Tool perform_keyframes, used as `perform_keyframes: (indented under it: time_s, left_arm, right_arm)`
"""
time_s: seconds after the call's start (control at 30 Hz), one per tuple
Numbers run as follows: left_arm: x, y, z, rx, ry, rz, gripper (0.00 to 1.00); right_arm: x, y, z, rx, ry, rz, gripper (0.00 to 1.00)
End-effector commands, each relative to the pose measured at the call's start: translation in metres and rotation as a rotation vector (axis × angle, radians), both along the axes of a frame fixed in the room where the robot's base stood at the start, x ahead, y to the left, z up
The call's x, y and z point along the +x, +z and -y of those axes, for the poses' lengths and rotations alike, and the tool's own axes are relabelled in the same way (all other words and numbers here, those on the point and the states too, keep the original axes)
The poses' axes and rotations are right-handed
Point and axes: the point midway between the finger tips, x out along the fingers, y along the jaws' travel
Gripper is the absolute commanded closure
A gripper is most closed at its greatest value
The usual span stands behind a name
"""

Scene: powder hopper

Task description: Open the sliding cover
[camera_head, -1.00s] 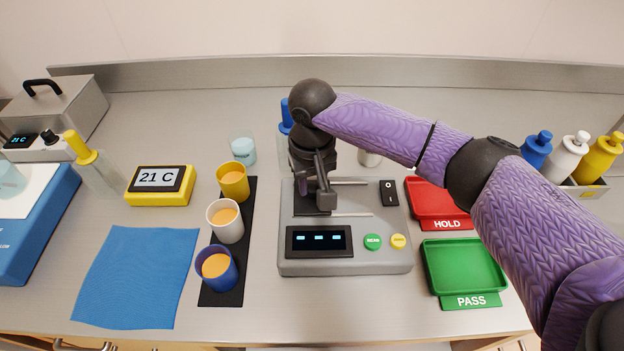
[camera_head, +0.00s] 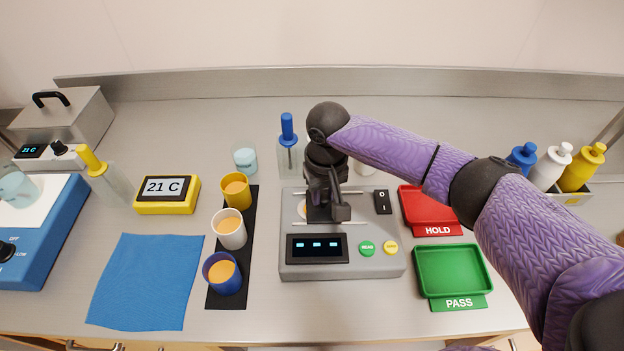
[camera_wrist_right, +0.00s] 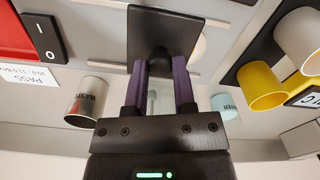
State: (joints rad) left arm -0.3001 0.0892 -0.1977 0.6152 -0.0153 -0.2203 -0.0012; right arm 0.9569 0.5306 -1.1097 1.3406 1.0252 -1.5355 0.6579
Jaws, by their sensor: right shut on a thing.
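The grey powder hopper machine (camera_head: 370,265) stands in the middle of the bench, with a dark display and green and yellow buttons on its front. Its sliding cover (camera_head: 316,214) is a dark plate on two thin rails; it also shows in the right wrist view (camera_wrist_right: 165,25). Part of a pale round opening (camera_head: 301,208) shows at the cover's left side. My right gripper (camera_head: 328,203) is over the cover, and its purple fingers (camera_wrist_right: 160,72) are shut on it; the exact grip spot is mostly hidden. My left gripper is not in view.
A black rocker switch (camera_head: 382,202) and the red HOLD tray (camera_head: 429,207) are right of the cover. The green PASS tray (camera_head: 452,272) is in front. Three cups stand on a black strip (camera_head: 228,297) at left.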

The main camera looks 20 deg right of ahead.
Motion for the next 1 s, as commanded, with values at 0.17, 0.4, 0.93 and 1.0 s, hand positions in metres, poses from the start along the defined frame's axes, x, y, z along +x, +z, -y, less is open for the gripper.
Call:
perform_keyframes:
  time_s: [0.17, 0.4, 0.93, 1.0]
  left_arm:
    - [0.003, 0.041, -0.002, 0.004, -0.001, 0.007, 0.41]
    - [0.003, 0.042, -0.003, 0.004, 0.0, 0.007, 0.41]
    - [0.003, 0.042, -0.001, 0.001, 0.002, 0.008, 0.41]
    - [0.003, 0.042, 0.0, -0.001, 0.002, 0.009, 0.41]
  right_arm:
    - [-0.011, 0.007, 0.032, -0.004, -0.002, -0.004, 1.0]
    - [-0.013, 0.001, 0.044, -0.004, 0.002, 0.0, 1.0]
    - [-0.014, 0.0, 0.043, -0.003, 0.002, -0.001, 0.31]
    - [-0.014, 0.001, 0.043, -0.003, 0.002, -0.001, 0.31]
